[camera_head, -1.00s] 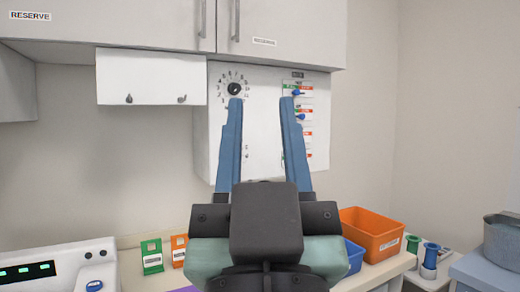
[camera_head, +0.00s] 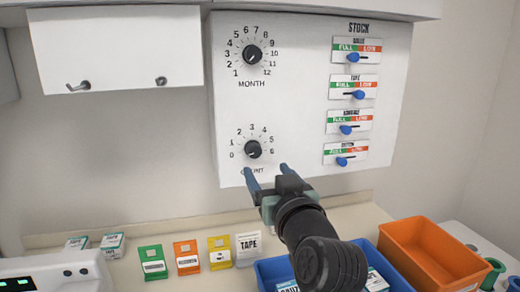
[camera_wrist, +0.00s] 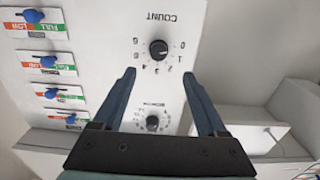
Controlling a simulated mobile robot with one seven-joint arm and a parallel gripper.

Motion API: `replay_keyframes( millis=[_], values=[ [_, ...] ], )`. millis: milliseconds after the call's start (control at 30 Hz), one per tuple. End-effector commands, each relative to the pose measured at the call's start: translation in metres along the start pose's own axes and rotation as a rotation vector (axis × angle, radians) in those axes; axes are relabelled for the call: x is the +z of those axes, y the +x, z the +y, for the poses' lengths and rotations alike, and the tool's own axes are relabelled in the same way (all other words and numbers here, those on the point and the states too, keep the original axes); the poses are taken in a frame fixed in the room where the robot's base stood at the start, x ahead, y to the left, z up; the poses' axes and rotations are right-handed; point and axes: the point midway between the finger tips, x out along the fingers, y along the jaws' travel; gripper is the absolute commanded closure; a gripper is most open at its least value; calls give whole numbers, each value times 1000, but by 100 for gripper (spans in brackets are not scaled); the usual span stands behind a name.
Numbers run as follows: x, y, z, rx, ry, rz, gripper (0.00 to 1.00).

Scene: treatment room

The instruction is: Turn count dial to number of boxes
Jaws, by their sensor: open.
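The count dial (camera_head: 253,150) is a black knob on the white wall panel, ringed by numbers 0 to 6. Its pointer setting is too small to read surely. It also shows in the wrist view (camera_wrist: 158,50), upside down. My gripper (camera_head: 266,172) is open and empty, its blue fingers apart just below the dial in the head view. In the wrist view the fingertips (camera_wrist: 159,75) frame the space near the dial, apart from it. Two white-and-green boxes, one left (camera_head: 77,243) and one right (camera_head: 112,245), stand on the counter. More boxes (camera_head: 375,282) lie in the blue bin (camera_head: 268,270), partly hidden by my arm.
The month dial (camera_head: 252,54) sits above the count dial. Stock sliders with blue knobs (camera_head: 353,57) line the panel's right side. Green (camera_head: 152,262), orange (camera_head: 187,258), yellow (camera_head: 219,253) and white TAPE (camera_head: 247,248) holders and an orange bin (camera_head: 430,255) stand on the counter.

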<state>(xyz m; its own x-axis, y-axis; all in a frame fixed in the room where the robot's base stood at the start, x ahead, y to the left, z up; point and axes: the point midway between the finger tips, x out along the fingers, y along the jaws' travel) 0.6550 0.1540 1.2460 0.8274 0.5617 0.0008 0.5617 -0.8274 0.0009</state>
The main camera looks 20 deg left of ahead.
Motion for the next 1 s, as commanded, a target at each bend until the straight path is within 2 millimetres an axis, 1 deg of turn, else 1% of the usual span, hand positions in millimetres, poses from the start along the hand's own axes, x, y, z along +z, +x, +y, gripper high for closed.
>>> replay_keyframes(
  millis=[33, 200, 400, 500, 700, 1000],
  values=[
    [-2, 10, -1, -2, 0, -1, 25],
    [-2, 40, -1, -1, 0, -1, 25],
    [-2, 71, 0, 0, 0, -1, 25],
    [-1, 82, 0, 0, 0, 0, 25],
    [-1, 94, 0, 2, -1, 1, 25],
    [-1, 97, 0, 2, -1, 1, 25]
  ],
)
